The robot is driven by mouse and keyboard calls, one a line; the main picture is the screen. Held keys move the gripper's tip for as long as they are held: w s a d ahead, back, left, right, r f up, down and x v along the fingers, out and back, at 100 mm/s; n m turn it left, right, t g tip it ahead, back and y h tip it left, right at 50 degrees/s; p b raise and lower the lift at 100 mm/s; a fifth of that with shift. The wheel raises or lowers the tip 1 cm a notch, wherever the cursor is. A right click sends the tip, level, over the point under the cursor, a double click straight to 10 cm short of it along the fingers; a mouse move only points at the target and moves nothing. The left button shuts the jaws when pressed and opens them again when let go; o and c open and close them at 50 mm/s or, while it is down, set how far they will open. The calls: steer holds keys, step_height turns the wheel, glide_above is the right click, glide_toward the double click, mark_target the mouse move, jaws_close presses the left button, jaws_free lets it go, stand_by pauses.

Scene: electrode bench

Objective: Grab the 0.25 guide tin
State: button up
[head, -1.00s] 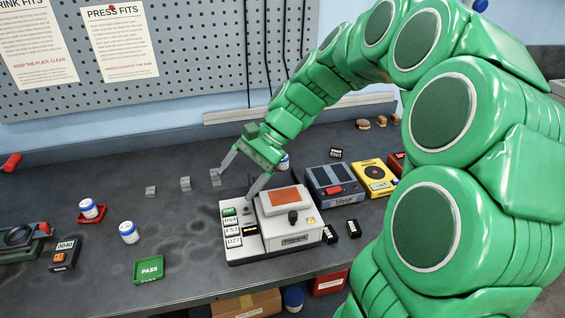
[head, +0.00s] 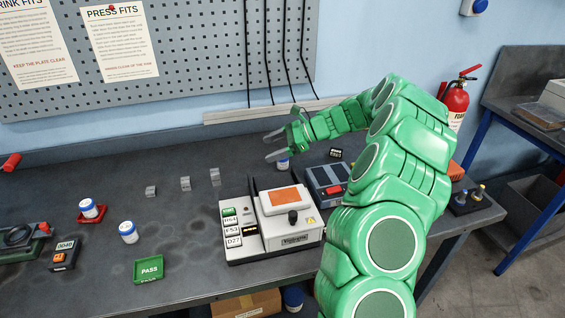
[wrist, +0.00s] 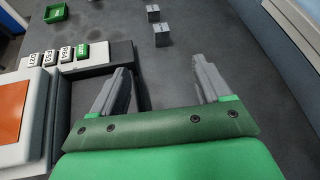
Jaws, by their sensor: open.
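Several white tins with blue lids are in the head view, and any label on them is too small to read. One tin (head: 89,209) stands in a red tray at the left, and another tin (head: 129,233) stands to its right on the bench. A third tin (head: 282,164) stands behind the white machine, just below my gripper's fingers and partly hidden. My gripper (head: 267,146) is open and empty above the rear of the bench. In the wrist view the space between the fingers (wrist: 161,70) shows only bare bench; no tin is visible there.
The white machine (head: 290,238) with an orange plate stands in the middle, beside a blue-grey box (head: 326,183). Small grey blocks (head: 185,184) stand left of it. A green PASS tray (head: 149,269) sits near the front. The bench at left rear is mostly clear.

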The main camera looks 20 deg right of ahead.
mark_target(283, 161)
steer(key=w+d+f+m+t, duration=0.1)
steer(key=d+f, duration=0.1)
steer(key=d, duration=0.1)
steer(key=w+d+f+m+t, duration=0.1)
steer(key=w+d+f+m, duration=0.1)
steer(key=d+f, duration=0.1)
steer(key=w+d+f+m+t, duration=0.1)
steer(key=w+d+f, duration=0.1)
steer(key=d, duration=0.2)
steer(key=shift+d+f+m, duration=0.1)
steer(key=shift+f+m, duration=0.2)
steer(key=shift+m, duration=0.1)
steer(key=shift+x, duration=1.25)
steer(key=shift+s+x, duration=0.1)
steer(key=shift+x, duration=1.2)
steer(key=shift+s+x, duration=0.15)
steer(key=shift+x, duration=1.2)
steer(key=c, duration=1.1)
